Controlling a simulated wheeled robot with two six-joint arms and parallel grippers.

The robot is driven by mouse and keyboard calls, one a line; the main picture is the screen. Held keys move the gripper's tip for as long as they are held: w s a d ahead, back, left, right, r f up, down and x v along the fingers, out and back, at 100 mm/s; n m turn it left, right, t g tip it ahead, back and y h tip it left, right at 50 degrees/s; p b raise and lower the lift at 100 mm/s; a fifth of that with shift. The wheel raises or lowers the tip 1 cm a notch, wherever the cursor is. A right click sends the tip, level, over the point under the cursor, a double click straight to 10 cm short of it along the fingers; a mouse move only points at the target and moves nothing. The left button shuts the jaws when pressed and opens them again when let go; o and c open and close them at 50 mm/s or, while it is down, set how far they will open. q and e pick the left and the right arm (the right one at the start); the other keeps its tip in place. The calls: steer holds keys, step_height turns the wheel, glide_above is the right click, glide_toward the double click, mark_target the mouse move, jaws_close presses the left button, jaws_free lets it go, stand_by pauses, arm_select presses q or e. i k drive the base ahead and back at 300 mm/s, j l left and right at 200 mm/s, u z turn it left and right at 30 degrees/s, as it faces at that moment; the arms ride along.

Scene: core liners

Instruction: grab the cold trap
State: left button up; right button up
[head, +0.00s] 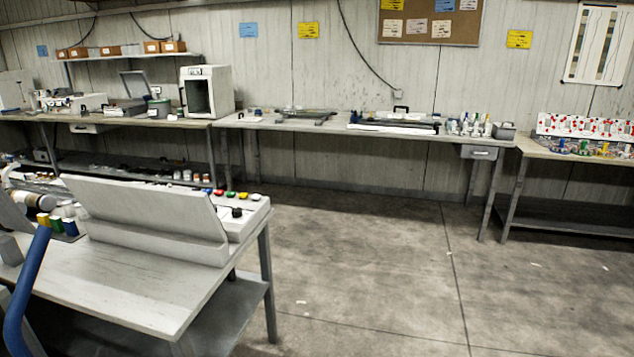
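I cannot make out a cold trap for certain in the head view. Small bottles and containers (475,127) stand at the right end of the far workbench (350,124), too small to tell apart. A white box-shaped unit with a dark open front (205,92) stands on the bench at the back left. Neither of my grippers shows in this view.
A near table (130,297) with a slanted grey panel and coloured buttons (230,194) fills the lower left. A blue curved tube (28,285) rises at the left edge. Another bench (570,151) stands at right.

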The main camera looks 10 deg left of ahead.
mark_target(85, 113)
steer(key=i, duration=3.3)
steer(key=i+u, duration=0.3)
steer(key=i, duration=0.25)
steer(key=i+u, duration=0.35)
steer(key=i, duration=0.2)
steer(key=i+l+u, duration=0.3)
steer(key=i, duration=0.2)
steer(key=i+j+u, duration=0.25)
steer(key=u, duration=0.2)
steer(key=i+u, duration=0.85)
steer(key=i+l+u, duration=0.1)
steer(key=i+u, duration=0.2)
steer(key=u, duration=0.15)
steer(key=i+u, duration=0.3)
steer(key=i, duration=6.25)
